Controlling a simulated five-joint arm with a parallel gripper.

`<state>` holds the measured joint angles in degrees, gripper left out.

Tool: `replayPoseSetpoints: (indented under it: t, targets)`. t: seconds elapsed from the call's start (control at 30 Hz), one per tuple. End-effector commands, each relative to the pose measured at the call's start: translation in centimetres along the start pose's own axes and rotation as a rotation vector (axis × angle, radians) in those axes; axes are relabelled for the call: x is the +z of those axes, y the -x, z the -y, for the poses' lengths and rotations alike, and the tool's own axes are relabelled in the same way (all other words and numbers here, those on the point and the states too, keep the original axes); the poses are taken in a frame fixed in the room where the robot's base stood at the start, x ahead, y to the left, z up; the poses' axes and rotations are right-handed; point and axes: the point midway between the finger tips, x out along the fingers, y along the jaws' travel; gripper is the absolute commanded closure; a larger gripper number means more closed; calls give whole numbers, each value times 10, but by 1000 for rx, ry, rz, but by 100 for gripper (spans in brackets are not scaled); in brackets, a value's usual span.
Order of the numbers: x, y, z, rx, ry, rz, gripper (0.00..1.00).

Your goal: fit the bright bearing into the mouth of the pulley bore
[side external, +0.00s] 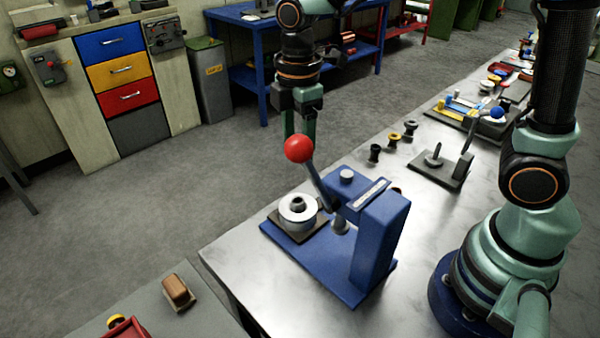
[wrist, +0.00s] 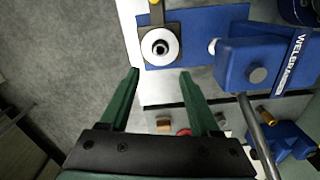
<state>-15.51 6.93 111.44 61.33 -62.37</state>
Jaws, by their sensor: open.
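The white pulley (side external: 289,214) lies flat on a dark plate at the foot of a blue press. It also shows in the wrist view (wrist: 151,42), with a dark opening at its middle. A small grey ring (side external: 298,203) sits at the pulley's centre in the side view; I cannot tell whether it is the bearing or the pulley's own hub. My gripper (side external: 298,132) hangs above the press, its tips partly hidden by the lever's red ball. In the wrist view the jaws (wrist: 159,74) are apart with nothing between them, and the pulley appears just beyond the tips.
The press lever with its red ball (side external: 298,149) rises in front of my gripper. The blue press column (side external: 380,238) stands right of the pulley. Several small spools (side external: 375,153) and a dark fixture with a peg (side external: 437,160) stand farther back.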

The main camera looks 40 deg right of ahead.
Motion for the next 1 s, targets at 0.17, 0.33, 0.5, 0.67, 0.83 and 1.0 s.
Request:
replayPoseSetpoints:
  t: [0.17, 0.33, 0.5, 0.67, 0.83, 1.0]
  targets:
    - [20, 23, 4, 68, -201, -40, 37]
    - [55, 49, 18, 176, -579, -133, 37]
    - [86, 64, 35, 264, -950, -252, 37]
    - [105, 69, 46, 313, -1200, -351, 37]
    - [113, 70, 51, 332, -1320, -404, 37]
    - [114, 70, 52, 331, -1335, -409, 37]
